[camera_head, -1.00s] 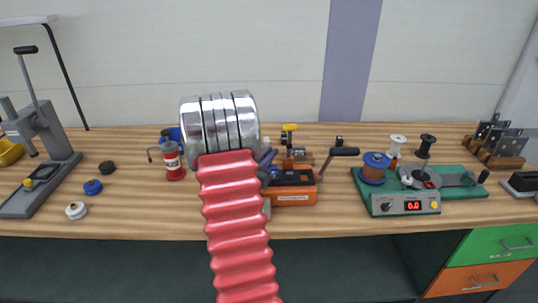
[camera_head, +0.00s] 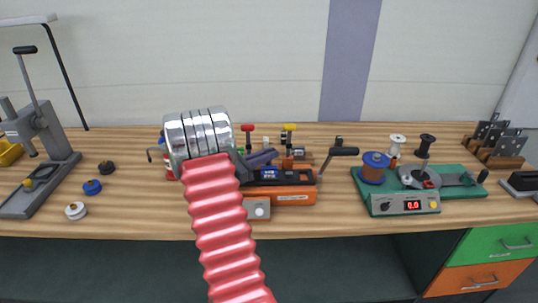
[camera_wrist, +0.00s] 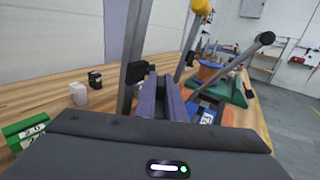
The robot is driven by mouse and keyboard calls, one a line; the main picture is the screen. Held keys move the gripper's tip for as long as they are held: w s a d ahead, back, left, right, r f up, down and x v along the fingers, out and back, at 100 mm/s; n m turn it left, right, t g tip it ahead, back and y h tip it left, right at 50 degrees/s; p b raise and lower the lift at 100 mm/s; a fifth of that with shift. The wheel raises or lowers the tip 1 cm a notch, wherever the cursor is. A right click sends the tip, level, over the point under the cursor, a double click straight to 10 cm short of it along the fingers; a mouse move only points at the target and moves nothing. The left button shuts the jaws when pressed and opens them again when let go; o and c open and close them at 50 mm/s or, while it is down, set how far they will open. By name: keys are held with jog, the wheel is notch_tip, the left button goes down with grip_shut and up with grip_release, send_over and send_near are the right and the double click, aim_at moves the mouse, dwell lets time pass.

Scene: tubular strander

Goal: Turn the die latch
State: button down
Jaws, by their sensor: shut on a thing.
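The orange strander (camera_head: 295,195) stands on the bench with a black crank handle (camera_head: 343,151) on its right. A red-topped lever (camera_head: 247,129) and a yellow-topped lever (camera_head: 289,128) rise behind it. My gripper (camera_head: 270,155), with purple fingers, reaches in from the left beside these levers. In the wrist view its fingers (camera_wrist: 163,88) are close together, shut on a part I take to be the die latch, mostly hidden between them. A grey upright stands left of the fingers, and the yellow knob (camera_wrist: 203,6) is beyond on the right.
A green winder (camera_head: 405,203) with a blue-flanged copper spool (camera_head: 374,168) stands to the right. A grey lever press (camera_head: 42,140) and several small round pieces lie at left.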

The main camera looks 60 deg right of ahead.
jog(key=shift+w, duration=0.3)
jog(key=c, duration=1.8)
grip_release()
jog(key=shift+c, duration=0.2)
jog(key=v, duration=1.3)
jog(key=shift+w+a, duration=0.2)
jog(key=shift+a, duration=0.05)
